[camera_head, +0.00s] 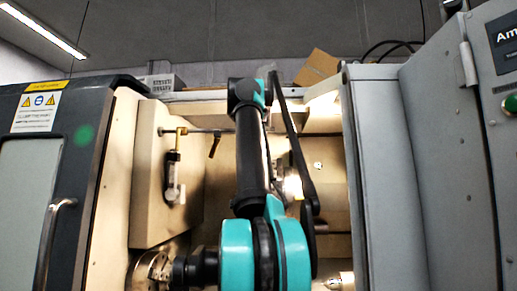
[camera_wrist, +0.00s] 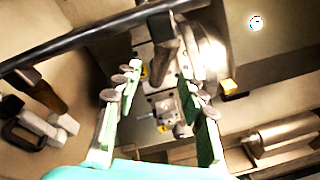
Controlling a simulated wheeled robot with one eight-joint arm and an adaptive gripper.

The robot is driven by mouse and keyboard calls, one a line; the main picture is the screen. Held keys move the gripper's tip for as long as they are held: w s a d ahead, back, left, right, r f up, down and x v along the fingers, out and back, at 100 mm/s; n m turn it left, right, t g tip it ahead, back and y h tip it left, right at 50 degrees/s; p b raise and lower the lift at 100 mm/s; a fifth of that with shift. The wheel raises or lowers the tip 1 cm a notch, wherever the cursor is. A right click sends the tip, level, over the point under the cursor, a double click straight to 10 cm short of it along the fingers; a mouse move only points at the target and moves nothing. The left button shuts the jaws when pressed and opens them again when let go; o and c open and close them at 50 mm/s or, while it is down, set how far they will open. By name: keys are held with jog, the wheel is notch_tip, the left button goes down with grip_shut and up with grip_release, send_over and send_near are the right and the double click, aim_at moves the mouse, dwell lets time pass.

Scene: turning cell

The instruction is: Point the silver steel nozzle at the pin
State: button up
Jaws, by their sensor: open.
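My gripper (camera_wrist: 160,77) is open in the wrist view, its two green-edged fingers apart with nothing held between them. Beyond the fingers are a dark curved part and a grey block with yellow pieces. I cannot make out for sure which part is the silver steel nozzle. A silver cylinder (camera_wrist: 285,133) with a narrower stepped end lies at the right of the wrist view, apart from my fingers. I cannot tell whether its end is the pin. In the head view my arm reaches into the machine and hides my gripper and much of the middle.
A brass-topped fitting (camera_head: 174,170) hangs on the cream panel at the left, with a brass lever (camera_head: 215,142) beside it. A chuck-like round part (camera_head: 152,268) is low at left. A dark door (camera_head: 85,140) and a grey cabinet (camera_head: 440,150) flank the opening.

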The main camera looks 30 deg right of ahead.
jog(key=v, duration=0.6)
jog(key=shift+s+a, duration=0.25)
jog(key=shift+s, duration=0.1)
